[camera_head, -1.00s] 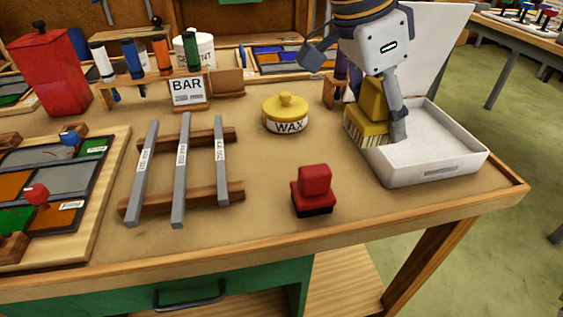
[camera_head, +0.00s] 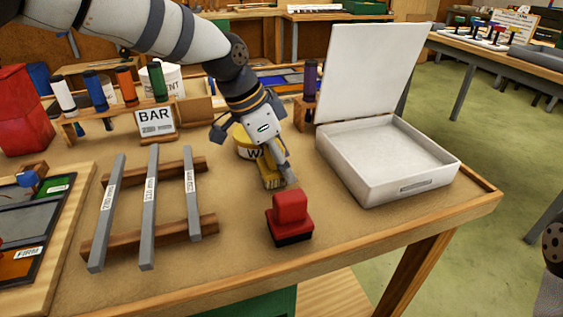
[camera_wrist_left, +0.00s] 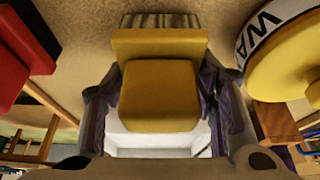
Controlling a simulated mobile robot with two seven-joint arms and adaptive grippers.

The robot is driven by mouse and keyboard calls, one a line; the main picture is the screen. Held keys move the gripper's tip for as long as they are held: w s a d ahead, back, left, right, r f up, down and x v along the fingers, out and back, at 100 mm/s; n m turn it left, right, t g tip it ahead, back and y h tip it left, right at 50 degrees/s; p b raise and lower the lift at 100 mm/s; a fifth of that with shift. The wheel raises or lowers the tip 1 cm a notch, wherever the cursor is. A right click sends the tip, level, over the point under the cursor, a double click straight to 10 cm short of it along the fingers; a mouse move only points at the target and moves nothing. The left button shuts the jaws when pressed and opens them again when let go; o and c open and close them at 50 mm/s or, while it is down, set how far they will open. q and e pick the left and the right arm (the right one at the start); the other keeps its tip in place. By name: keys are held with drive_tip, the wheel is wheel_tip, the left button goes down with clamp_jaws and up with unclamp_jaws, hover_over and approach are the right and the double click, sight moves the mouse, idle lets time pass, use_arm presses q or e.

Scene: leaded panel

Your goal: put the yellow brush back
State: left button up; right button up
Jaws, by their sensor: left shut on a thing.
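The yellow brush (camera_head: 268,169) is held in my left gripper (camera_head: 277,164), with its pale bristles pointing down close to the table top. I cannot tell whether the bristles touch the table. The left wrist view shows the brush's yellow back and grip (camera_wrist_left: 160,93) between the two shut fingers. The brush is just behind the red brush-like block (camera_head: 290,214) and in front of the yellow wax tin (camera_head: 246,150), which my gripper partly hides. My right gripper is not in view.
A white box (camera_head: 388,190) with its lid up stands empty to the right. A rack of grey bars (camera_head: 149,200) lies to the left, with a bottle rack and BAR sign (camera_head: 155,121) behind. Bare table lies between the red block and the box.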

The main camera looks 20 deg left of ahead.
use_arm(q)
drive_tip(key=shift+f, duration=0.2)
drive_tip(key=shift+f, duration=0.1)
drive_tip(key=o, duration=1.1)
drive_tip(key=shift+f, duration=0.1)
drive_tip(key=shift+o, duration=0.2)
drive_tip(key=shift+r, duration=0.3)
drive_tip(key=p+v, duration=0.1)
drive_tip(key=v, duration=1)
drive_tip(key=shift+r, duration=0.4)
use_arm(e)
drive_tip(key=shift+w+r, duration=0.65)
